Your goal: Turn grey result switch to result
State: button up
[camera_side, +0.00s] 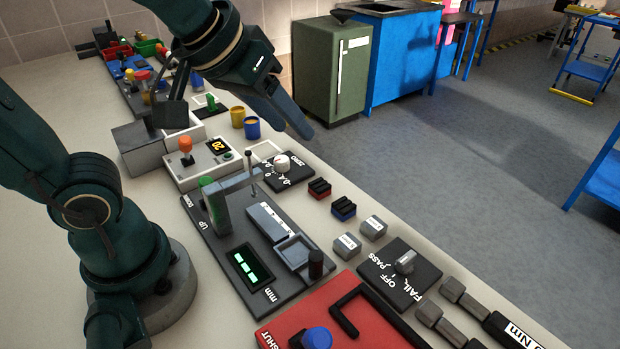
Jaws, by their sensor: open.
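The grey result switch (404,262) sits on a dark plate (380,262) in the lower right of the side view. The plate carries the white words PASS, OFF and FAIL. I cannot tell for sure which word the switch points at. My gripper (290,124) is open and empty. It hangs in the upper middle of the view, its fingers pointing down and to the right. It is well apart from the switch, farther back along the bench and above it.
Grey blocks (347,246), a red panel (385,322) and grey bars (466,300) surround the switch plate. The bench's right edge borders open floor.

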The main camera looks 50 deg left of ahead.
jog(key=w+d+f, duration=0.2)
jog(key=w+d, duration=0.3)
jog(key=w, duration=0.1)
jog(key=m+g, duration=0.2)
jog(key=m, duration=0.1)
send_over(407, 257)
jog(key=s, duration=0.2)
notch_tip(407, 257, down, 11)
jog(key=shift+s+f, duration=0.1)
jog(key=shift+s, duration=0.05)
jog(key=shift+f, duration=0.2)
jog(key=shift+x, duration=2.2)
grip_shut()
